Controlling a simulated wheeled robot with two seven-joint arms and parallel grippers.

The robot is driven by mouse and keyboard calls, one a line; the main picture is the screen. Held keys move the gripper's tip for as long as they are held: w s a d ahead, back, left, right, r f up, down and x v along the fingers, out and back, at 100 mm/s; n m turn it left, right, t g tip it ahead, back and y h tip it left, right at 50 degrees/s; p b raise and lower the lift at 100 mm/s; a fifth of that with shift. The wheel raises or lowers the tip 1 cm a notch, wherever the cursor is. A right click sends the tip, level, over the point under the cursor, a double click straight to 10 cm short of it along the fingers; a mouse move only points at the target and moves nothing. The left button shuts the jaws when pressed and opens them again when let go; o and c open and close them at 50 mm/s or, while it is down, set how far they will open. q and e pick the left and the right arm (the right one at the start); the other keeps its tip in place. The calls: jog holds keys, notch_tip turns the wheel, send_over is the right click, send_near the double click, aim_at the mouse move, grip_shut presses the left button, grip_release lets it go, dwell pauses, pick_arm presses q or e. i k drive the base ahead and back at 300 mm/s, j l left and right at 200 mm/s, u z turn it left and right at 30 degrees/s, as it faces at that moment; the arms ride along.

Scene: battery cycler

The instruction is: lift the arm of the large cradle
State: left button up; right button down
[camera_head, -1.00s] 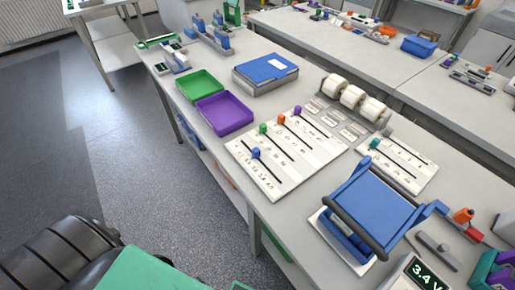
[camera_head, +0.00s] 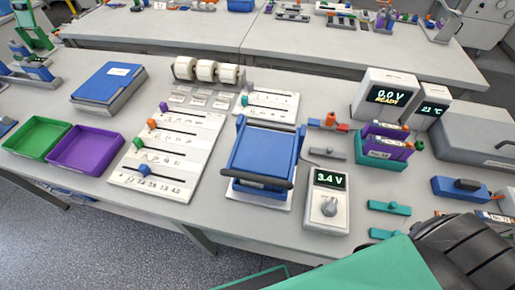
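A blue device (camera_head: 264,152) on a white base plate stands near the front edge of the bench, at the middle of the head view. It looks like the large cradle. A dark round bar (camera_head: 258,179) runs across its front, and blue side pieces run back from the bar's ends. The frame lies low over the blue body. What sits inside the cradle is hard to tell. Neither of my grippers is in view.
A 3.4 V meter (camera_head: 327,199) stands close to the cradle's right. A white slider board (camera_head: 160,158) lies to its left, and a rack of white rolls (camera_head: 206,71) behind. A green tray (camera_head: 36,138) and purple tray (camera_head: 86,149) are further left.

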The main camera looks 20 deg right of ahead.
aim_at(260, 156)
jog(key=k+j+z, duration=0.25)
jog(key=k+j, duration=0.15)
jog(key=k+j+z, duration=0.3)
jog(key=j, duration=0.25)
jog(key=k, duration=0.1)
